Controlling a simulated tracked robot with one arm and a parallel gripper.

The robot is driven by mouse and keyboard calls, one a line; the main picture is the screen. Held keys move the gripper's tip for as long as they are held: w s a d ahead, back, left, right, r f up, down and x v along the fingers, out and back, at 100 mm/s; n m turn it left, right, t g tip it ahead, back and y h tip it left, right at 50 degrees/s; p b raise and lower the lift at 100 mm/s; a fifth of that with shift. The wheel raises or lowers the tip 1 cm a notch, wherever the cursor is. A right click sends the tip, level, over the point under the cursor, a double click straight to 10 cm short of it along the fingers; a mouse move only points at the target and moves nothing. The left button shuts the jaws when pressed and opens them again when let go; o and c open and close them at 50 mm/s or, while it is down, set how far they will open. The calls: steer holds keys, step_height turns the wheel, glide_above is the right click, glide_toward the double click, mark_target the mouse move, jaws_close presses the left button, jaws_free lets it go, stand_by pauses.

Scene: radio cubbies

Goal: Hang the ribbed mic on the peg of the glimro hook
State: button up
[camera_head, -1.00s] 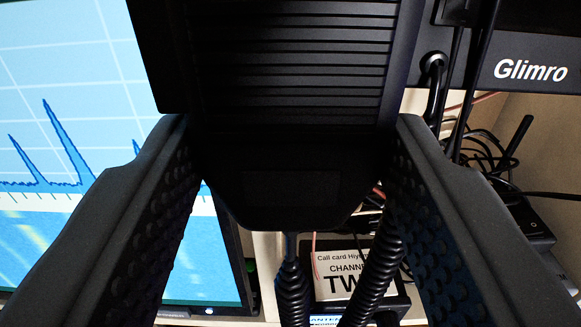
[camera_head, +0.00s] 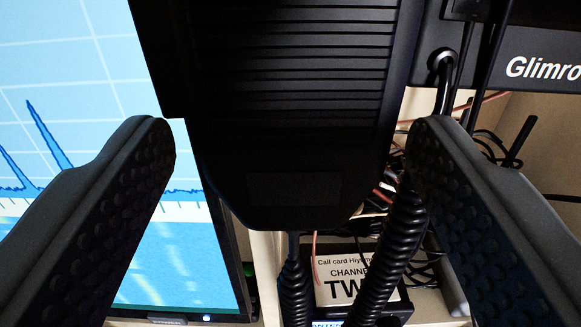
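The ribbed mic (camera_head: 290,110), black with horizontal ridges, fills the upper middle of the view, with its narrow end down and a coiled cord below it. My gripper (camera_head: 292,145) is open, with one finger on each side of the mic. A gap shows between the left finger and the mic; the right finger also stands a little off its edge. The mic stays up between the fingers; what bears it is hidden behind it or above the frame. The black Glimro panel (camera_head: 500,62) is at the upper right.
A lit screen with a blue trace (camera_head: 90,170) stands at the left. A white call card (camera_head: 345,278) sits low behind the mic, near the coiled cords (camera_head: 385,265). Loose black cables (camera_head: 490,140) and a pale cubby wall (camera_head: 550,130) are at the right.

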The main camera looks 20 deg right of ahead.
stand_by(0.3)
steer(key=shift+v, duration=6.85)
steer(key=a+r+n+y, duration=0.15)
steer(key=a+r, duration=0.25)
steer(key=r, duration=0.4)
steer(key=a+r+n+y, duration=0.15)
steer(key=a+r, duration=0.25)
steer(key=r, duration=0.4)
steer(key=s+a+r+g+y, duration=0.2)
steer(key=s+a+r, duration=0.7)
steer(key=s+r, duration=0.2)
steer(key=shift+r, duration=0.75)
steer(key=shift+c, duration=0.3)
